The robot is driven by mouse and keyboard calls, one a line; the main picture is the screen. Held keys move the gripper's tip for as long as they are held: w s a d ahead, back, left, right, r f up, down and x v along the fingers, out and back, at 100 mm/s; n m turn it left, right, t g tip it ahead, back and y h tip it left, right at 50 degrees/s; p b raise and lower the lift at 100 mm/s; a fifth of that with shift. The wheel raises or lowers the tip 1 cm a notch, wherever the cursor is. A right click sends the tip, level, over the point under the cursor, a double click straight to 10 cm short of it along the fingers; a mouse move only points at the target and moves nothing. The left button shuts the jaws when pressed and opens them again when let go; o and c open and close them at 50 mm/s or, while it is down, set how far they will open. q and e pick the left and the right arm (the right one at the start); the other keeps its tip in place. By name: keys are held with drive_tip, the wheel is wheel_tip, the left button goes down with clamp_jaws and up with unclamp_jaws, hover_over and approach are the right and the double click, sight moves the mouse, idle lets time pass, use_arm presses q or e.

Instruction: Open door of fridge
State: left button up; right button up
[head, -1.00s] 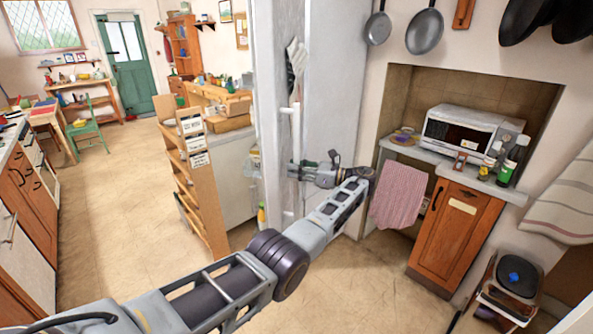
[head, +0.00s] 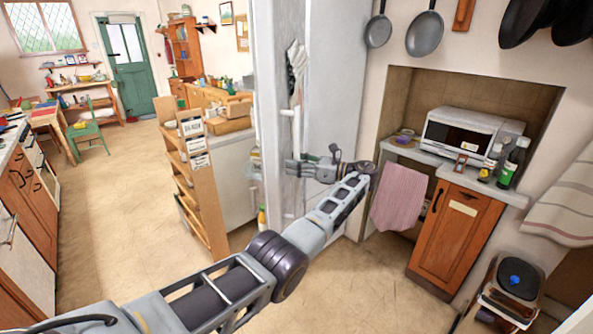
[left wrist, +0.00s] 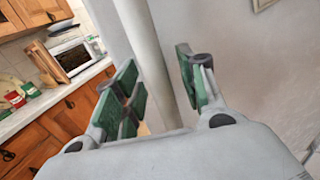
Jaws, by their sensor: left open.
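The fridge (head: 335,75) is a tall pale grey-white cabinet in the middle of the head view. Its door bears an upright white bar handle (head: 296,125), which also shows in the left wrist view (left wrist: 146,45). My left gripper (head: 292,170) is at the lower part of the handle. In the left wrist view its green-padded fingers (left wrist: 160,88) are apart, one on each side of the bar, with a gap visible on the right side. My arm and gripper hide part of the fridge's lower front. My right gripper is not in view.
A wooden rack (head: 195,185) stands left of the fridge. To the right, a microwave (head: 470,132) and bottles sit on a counter (head: 430,158) in an alcove, with a pink cloth (head: 399,197) hanging in front. Open floor (head: 110,210) lies at the left.

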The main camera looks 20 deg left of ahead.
sight(297, 142)
use_arm(q)
wheel_tip(297, 142, up, 7)
drive_tip(key=shift+r, duration=0.15)
idle(0.6)
drive_tip(key=shift+r, duration=0.1)
